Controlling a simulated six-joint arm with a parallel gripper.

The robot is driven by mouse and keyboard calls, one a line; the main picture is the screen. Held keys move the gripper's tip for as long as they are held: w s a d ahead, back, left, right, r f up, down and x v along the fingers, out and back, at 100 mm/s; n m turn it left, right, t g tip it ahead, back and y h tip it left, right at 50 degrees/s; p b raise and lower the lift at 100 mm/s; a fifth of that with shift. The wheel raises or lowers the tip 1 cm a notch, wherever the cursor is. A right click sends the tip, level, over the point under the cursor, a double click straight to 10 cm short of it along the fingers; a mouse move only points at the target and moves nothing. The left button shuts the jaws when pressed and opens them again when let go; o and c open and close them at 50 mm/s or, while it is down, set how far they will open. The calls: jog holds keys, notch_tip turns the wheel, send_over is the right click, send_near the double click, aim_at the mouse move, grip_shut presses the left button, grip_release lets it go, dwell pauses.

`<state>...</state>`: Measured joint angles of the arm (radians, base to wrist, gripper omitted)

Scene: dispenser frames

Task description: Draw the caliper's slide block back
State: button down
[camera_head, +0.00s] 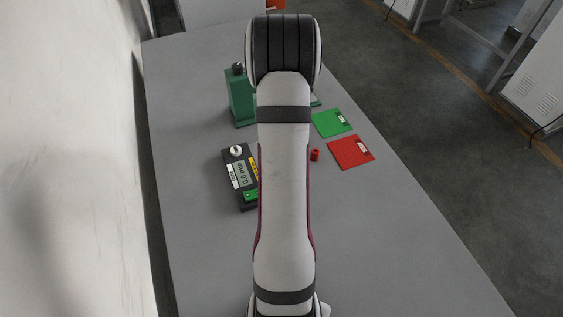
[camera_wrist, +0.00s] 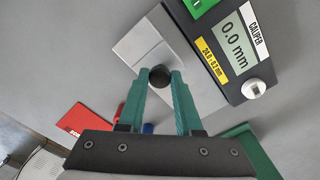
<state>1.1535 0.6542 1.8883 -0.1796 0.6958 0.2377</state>
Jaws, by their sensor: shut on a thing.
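The caliper (camera_head: 229,166) sits on the table left of my arm in the head view, which partly covers it. In the wrist view the caliper (camera_wrist: 262,75) is a dark box with a display reading 0.0 mm. A grey metal slide block (camera_wrist: 142,42) lies beside it, with a round black knob (camera_wrist: 160,77) at its near end. My gripper (camera_wrist: 160,82) has its two teal fingers on either side of this knob and is shut on it. In the head view my arm hides the gripper and the slide block.
A green block with a dark knob (camera_head: 240,100) stands behind the caliper. A green mat (camera_head: 330,124), a red mat (camera_head: 350,154) and a small red part (camera_head: 315,155) lie right of my arm. A blue part (camera_wrist: 147,128) shows behind my fingers. The table's front right is clear.

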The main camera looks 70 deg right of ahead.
dwell(0.3)
jog(key=w+d, duration=0.5)
jog(key=shift+w+d+r, duration=0.1)
jog(key=shift+w+d, duration=0.1)
jog(key=c, duration=0.6)
grip_release()
notch_tip(320, 180, up, 16)
jog(key=shift+a+f, duration=0.1)
jog(key=shift+f, duration=0.05)
